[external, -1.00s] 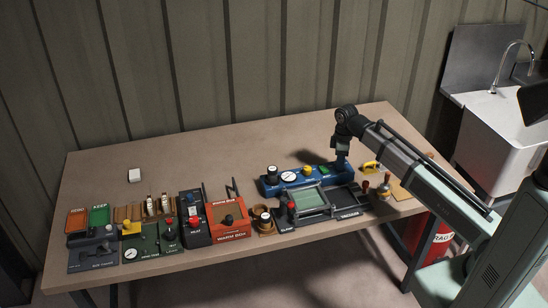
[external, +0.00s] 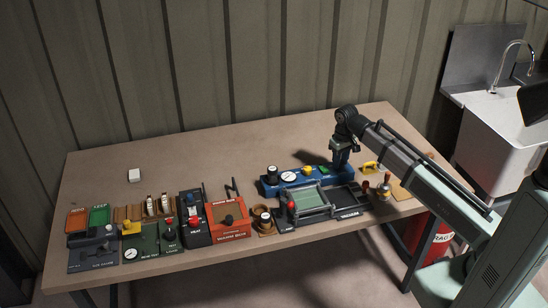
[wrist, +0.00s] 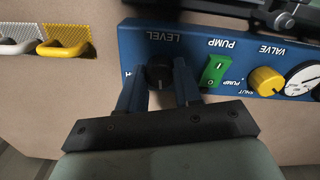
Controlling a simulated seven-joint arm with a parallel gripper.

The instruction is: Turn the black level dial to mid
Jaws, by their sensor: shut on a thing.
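The black level dial (wrist: 159,72) sits on the blue panel (wrist: 222,32), beside the upside-down word LEVEL in the wrist view. My gripper (wrist: 158,66) is shut on the dial, with one dark blue finger on each side of it. The dial's pointer and most of its scale are hidden or too dark to read; a small white letter shows left of the fingers. In the external view my gripper (external: 341,158) points down at the right end of the blue panel (external: 296,184) and hides the dial.
A green pump switch (wrist: 214,69), a yellow valve knob (wrist: 266,81) and a white gauge (wrist: 303,80) share the panel. A yellow-handled thing (wrist: 64,40) lies beside it. A vacuum unit (external: 312,200) stands in front. The table behind the panel is clear.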

